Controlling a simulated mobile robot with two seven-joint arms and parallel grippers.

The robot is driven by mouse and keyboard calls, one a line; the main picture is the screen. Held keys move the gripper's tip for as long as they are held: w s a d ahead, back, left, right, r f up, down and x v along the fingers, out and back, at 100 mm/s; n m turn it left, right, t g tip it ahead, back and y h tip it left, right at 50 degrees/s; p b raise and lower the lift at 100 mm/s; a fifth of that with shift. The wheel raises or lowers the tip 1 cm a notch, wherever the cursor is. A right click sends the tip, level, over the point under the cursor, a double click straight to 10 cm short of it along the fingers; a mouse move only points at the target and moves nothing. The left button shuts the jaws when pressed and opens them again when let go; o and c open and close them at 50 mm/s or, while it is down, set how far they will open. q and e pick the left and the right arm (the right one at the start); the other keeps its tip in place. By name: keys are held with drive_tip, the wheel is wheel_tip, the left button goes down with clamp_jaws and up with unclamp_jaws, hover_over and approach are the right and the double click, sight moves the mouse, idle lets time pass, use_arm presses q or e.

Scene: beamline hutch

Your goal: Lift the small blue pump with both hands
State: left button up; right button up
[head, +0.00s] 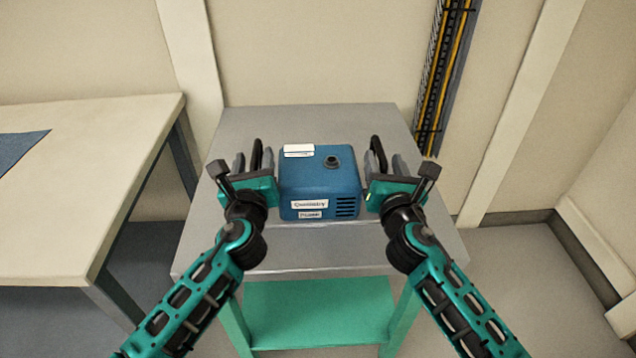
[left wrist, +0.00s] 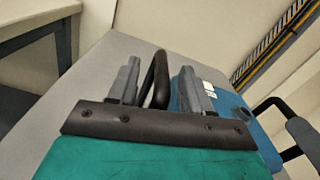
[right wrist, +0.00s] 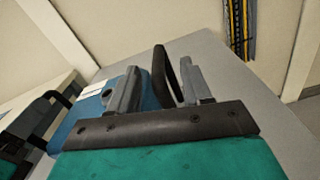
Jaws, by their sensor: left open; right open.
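The small blue pump (head: 320,183) sits upright on a grey cart top, with white labels, a dark round port on top and a black handle on each side. My left gripper (head: 253,158) is open at the pump's left side. The left handle (left wrist: 158,78) stands between its two fingers, with gaps visible. My right gripper (head: 384,158) is open at the pump's right side. The right handle (right wrist: 161,75) stands between its fingers, close to the inner finger; whether they touch is unclear. The handles' lower parts are hidden by the grippers.
The grey cart top (head: 320,262) has free room in front of and behind the pump, with a green shelf (head: 320,312) below. A beige table (head: 70,215) with a blue cloth stands at left. A cable tray (head: 445,75) runs down the back wall.

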use_arm(q)
drive_tip(key=shift+w, duration=0.85)
use_arm(e)
drive_tip(key=shift+w+a, duration=0.1)
drive_tip(key=shift+w, duration=0.75)
use_arm(q)
drive_tip(key=shift+c, duration=0.5)
use_arm(e)
drive_tip(key=shift+c, duration=0.5)
use_arm(q)
clamp_jaws()
use_arm(e)
clamp_jaws()
use_arm(q)
drive_tip(key=shift+d, duration=0.1)
use_arm(e)
drive_tip(key=shift+s+a, duration=0.1)
drive_tip(key=shift+a, duration=0.05)
use_arm(q)
drive_tip(key=shift+r, duration=0.3)
use_arm(e)
drive_tip(key=shift+r, duration=0.3)
